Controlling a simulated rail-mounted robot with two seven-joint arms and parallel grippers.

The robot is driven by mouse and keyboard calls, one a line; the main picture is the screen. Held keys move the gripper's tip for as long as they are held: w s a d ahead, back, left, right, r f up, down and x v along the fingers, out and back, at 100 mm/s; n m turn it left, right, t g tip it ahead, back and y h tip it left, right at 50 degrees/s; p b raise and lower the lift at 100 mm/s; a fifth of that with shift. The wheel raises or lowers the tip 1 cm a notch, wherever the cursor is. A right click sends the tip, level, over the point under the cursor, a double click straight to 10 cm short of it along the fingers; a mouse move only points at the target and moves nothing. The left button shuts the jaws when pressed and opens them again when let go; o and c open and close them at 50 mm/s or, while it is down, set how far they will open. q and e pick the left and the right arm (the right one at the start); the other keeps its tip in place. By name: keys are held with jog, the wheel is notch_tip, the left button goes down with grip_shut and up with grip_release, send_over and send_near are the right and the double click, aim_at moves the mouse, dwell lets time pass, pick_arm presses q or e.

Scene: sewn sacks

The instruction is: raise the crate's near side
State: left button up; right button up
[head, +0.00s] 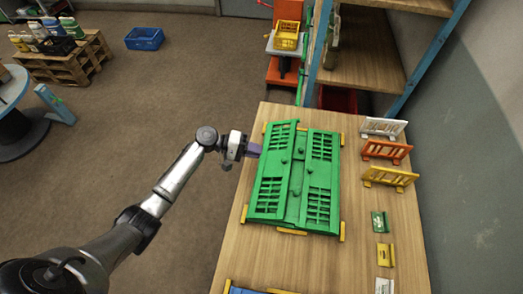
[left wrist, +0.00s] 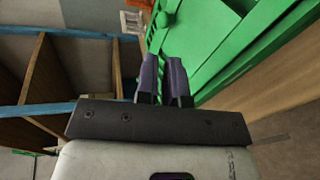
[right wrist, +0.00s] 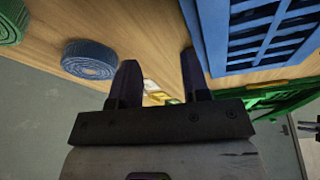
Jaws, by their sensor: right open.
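The green crate (head: 296,180) lies folded flat on the wooden table, its slatted side panels down, with yellow parts showing at its edges. My left gripper (head: 253,149) is at the crate's left edge, its fingertips touching or very close to it. In the left wrist view its purple fingers (left wrist: 163,65) are close together with only a narrow gap, and the green crate (left wrist: 205,45) is just beyond them. I see nothing held between them. My right gripper (right wrist: 160,60) is open and empty, seen only in the right wrist view, beside a blue crate (right wrist: 260,35).
White, orange and yellow racks (head: 390,177) stand along the table's right side, with small cards (head: 380,222) nearer. A blue coil (right wrist: 90,58) and a green coil (right wrist: 8,22) lie on the table. A shelf (head: 365,50) stands behind. The floor left of the table is open.

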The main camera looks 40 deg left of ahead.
pick_arm(q)
jog(key=o, duration=0.4)
jog(key=shift+w+d+r, duration=0.1)
jog(key=shift+d+r, duration=0.05)
jog(key=shift+d, duration=0.05)
pick_arm(e)
jog(key=shift+d, duration=0.1)
pick_arm(q)
jog(key=shift+a, duration=0.1)
jog(key=b+v, duration=0.1)
jog(key=v, duration=1.2)
jog(key=shift+a+r, duration=0.15)
jog(key=shift+a, duration=0.2)
pick_arm(e)
jog(key=shift+f, duration=0.55)
